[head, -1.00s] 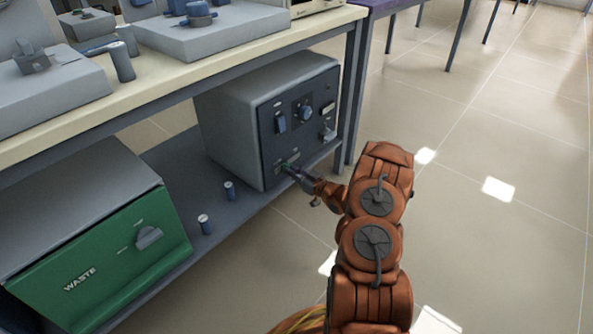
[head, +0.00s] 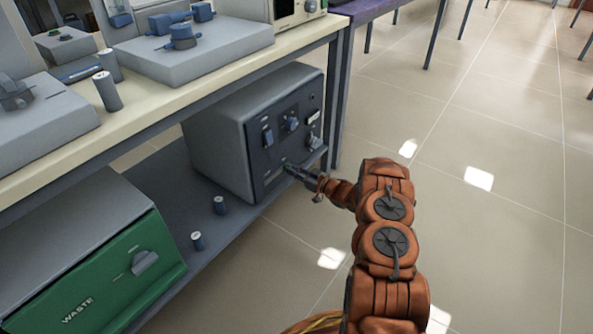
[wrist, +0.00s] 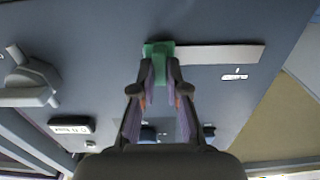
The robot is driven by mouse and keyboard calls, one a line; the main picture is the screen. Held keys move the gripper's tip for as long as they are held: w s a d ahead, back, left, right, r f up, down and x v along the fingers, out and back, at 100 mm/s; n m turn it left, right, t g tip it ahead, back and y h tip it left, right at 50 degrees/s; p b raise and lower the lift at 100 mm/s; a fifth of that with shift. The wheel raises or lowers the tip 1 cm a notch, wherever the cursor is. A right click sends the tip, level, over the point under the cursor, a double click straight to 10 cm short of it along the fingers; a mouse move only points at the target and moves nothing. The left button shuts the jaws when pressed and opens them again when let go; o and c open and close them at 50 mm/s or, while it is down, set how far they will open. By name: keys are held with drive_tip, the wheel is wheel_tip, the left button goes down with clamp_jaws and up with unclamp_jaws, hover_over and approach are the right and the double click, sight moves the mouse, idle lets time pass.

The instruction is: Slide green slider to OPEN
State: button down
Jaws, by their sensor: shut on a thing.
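The grey furnace-like box (head: 217,127) stands on the lower shelf, its dark front panel (head: 257,165) facing my arm. My gripper (head: 289,169) is at the lower part of this panel. In the wrist view my gripper (wrist: 159,74) is shut on the green slider (wrist: 157,48). The slider sits at the left end of a pale slot (wrist: 220,54) there, with bare slot to its right. A small white label (wrist: 235,75) lies below the slot's right part, too small to read. In the head view the slider is largely hidden by my gripper.
A blue switch (head: 268,137) and knob (head: 291,123) sit higher on the panel. Two small cylinders (head: 219,205) (head: 197,241) stand on the shelf (head: 180,195). A green-fronted WASTE box (head: 110,280) is at the lower left. The tiled floor (head: 480,240) at right is clear.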

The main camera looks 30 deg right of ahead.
drive_tip(key=shift+d, duration=0.25)
drive_tip(key=c, duration=1.2)
unclamp_jaws()
drive_tip(key=shift+a, duration=0.1)
drive_tip(key=shift+o, duration=0.2)
drive_tip(key=v, duration=1.2)
